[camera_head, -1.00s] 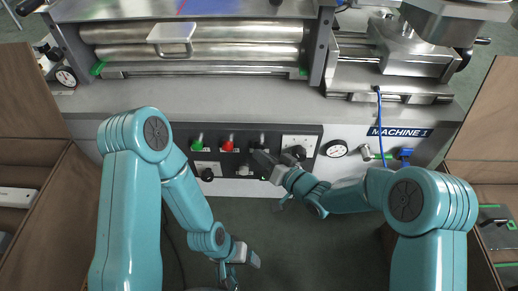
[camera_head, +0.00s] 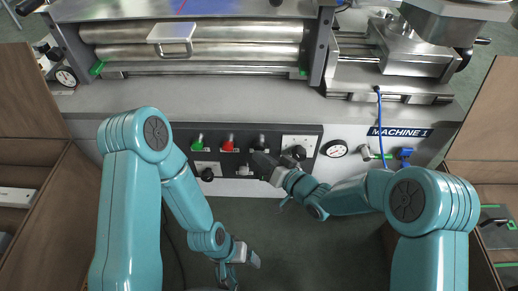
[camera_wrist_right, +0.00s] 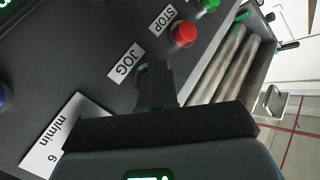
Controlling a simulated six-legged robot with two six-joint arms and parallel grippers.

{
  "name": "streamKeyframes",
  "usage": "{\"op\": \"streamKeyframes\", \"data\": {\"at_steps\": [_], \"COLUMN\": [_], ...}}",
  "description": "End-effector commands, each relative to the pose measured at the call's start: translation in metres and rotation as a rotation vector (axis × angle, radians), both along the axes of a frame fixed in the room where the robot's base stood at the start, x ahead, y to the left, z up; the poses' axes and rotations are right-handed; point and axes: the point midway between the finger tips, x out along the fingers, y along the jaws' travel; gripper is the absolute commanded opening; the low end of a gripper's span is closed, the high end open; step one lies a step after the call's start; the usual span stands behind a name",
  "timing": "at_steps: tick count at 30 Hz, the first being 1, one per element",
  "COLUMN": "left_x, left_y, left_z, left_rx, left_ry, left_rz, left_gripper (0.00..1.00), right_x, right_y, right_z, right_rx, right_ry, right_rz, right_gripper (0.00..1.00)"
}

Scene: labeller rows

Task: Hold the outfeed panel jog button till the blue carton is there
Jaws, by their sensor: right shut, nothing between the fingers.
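The dark control panel (camera_head: 180,131) runs along the machine front. Its black jog button (camera_head: 260,142) sits right of the red stop button (camera_head: 228,144). My right gripper (camera_head: 262,158) is shut and empty, its tip at the panel just below the jog button. In the right wrist view, the shut fingers (camera_wrist_right: 155,76) reach the panel beside the JOG label (camera_wrist_right: 125,64) and hide most of the button. I cannot tell whether they press it. My left gripper (camera_head: 238,272) hangs low, away from the panel; its jaws are unclear. No blue carton is seen.
A green button (camera_head: 197,143) sits left of the red one. Several dark knobs and a white label plate (camera_head: 298,142) lie close around my right gripper. A gauge (camera_head: 336,148) and a blue valve (camera_head: 404,153) are farther right. Rollers (camera_head: 200,52) lie above the panel.

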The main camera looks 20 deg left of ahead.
Motion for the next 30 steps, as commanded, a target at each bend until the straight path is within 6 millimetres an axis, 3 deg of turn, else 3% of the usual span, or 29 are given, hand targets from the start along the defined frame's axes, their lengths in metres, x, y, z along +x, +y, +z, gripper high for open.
{"op": "streamKeyframes", "data": {"at_steps": [17, 30], "left_x": [0.000, 0.000], "left_y": [0.000, 0.000], "left_z": [0.000, -0.002], "left_rx": [0.000, 0.000], "left_ry": [0.000, 0.000], "left_rz": [0.000, 0.000], "left_gripper": [0.79, 0.79], "right_x": [-0.015, -0.055], "right_y": [-0.004, -0.016], "right_z": [0.000, 0.000], "right_rx": [-0.001, 0.000], "right_ry": [0.002, 0.002], "right_rz": [0.001, 0.002], "right_gripper": [0.00, 0.00]}}
